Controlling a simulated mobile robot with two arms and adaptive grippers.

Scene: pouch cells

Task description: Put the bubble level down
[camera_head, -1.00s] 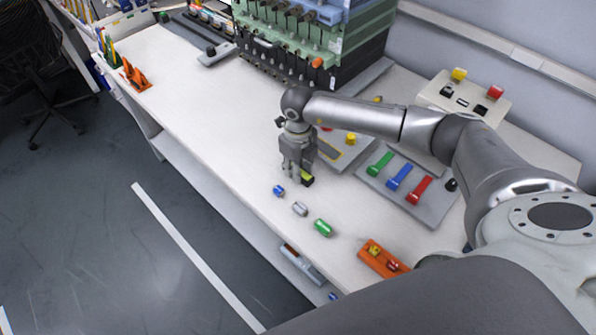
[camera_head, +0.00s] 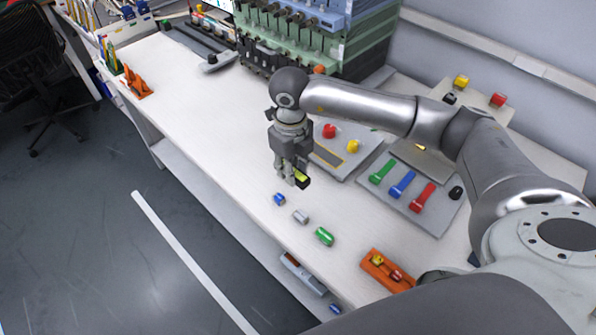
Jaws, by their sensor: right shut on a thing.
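My right gripper (camera_head: 293,180) comes in from the right and points down over the white workbench (camera_head: 215,135). It is shut on the bubble level (camera_head: 302,178), a small yellow-green and black block. Part of the level is hidden by the fingers. I cannot tell whether the level touches the bench top or hangs just above it. My left gripper does not show.
A blue, a grey and a green cylinder (camera_head: 324,236) lie in a row in front of the gripper. An orange holder (camera_head: 387,270) sits near the front edge. A panel with green, blue and red handles (camera_head: 422,197) is to the right. Green racks (camera_head: 300,32) stand behind.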

